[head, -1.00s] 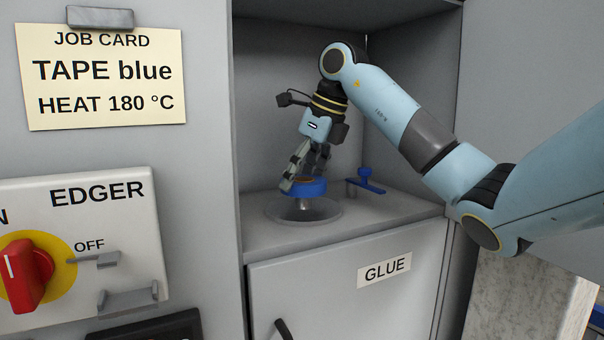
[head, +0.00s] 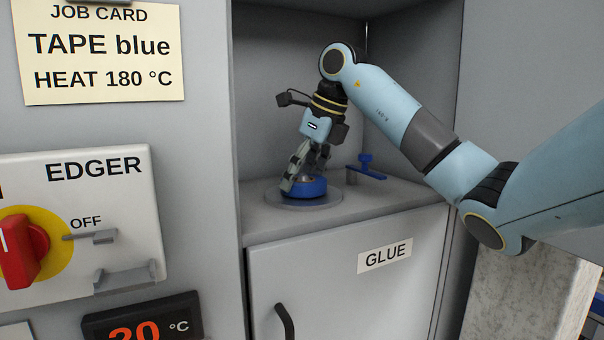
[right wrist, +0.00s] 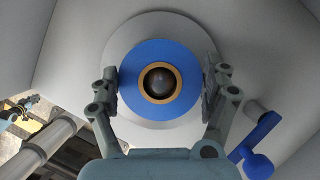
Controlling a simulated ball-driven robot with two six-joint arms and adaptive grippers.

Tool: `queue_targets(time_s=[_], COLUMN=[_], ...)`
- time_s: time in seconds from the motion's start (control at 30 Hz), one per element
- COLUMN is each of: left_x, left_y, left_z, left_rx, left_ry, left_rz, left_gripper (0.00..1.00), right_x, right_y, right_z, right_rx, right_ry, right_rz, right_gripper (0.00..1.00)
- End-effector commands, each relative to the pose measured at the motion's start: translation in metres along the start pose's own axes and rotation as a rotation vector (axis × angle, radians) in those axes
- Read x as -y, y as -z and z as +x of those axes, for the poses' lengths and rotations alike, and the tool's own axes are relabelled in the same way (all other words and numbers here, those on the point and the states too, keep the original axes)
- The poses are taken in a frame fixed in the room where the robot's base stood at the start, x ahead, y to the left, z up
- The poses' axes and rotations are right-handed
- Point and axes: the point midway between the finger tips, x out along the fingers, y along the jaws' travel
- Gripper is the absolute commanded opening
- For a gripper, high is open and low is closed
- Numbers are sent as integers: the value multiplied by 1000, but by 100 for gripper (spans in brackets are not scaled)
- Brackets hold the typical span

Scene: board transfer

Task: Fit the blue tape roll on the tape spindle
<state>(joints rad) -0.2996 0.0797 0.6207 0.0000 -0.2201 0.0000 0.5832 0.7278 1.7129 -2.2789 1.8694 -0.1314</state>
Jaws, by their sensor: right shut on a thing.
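The blue tape roll (head: 308,188) is low on the round grey spindle plate (head: 328,202) inside the cabinet recess. In the right wrist view the blue ring (right wrist: 130,75) has a tan core, and the dark rounded tip of the tape spindle (right wrist: 161,82) shows inside its hole. The roll is around the spindle. My right gripper (head: 303,186) is shut on the roll, with one finger on each side of it in the wrist view. Whether the roll's underside touches the plate is hidden. My left gripper is not in view.
A blue lever (head: 368,168) on a grey post stands right of the spindle plate. Recess walls close in at the left and back. Below is the GLUE door (head: 350,275) with a dark handle. At left are the job card (head: 100,52) and red EDGER knob (head: 20,252).

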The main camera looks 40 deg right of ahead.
Motion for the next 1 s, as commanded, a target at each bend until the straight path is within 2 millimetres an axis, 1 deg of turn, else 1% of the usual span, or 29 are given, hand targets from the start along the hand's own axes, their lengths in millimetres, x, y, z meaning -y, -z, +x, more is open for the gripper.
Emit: queue_targets(time_s=[0.17, 0.2, 0.33, 0.57, 0.67, 0.77, 1.0], left_x=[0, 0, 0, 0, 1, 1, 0], left_y=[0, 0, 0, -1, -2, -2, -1], left_z=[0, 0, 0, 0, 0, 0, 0], left_rx=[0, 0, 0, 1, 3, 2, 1], left_ry=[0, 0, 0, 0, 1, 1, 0], left_rz=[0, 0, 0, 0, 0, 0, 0], left_gripper=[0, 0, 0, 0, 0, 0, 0], right_x=[0, 0, 0, 0, 0, 1, 1], right_y=[0, 0, 0, 0, 0, -1, -1], right_z=[0, 0, 0, 0, -4, -16, -58], right_rx=[1, 1, 1, 0, 1, 3, 2], right_ry=[0, 0, 0, 0, 1, 3, 3], right_rz=[0, 0, 0, 0, 0, 0, 0], right_gripper=[46, 82, 99, 100, 100, 100, 100])
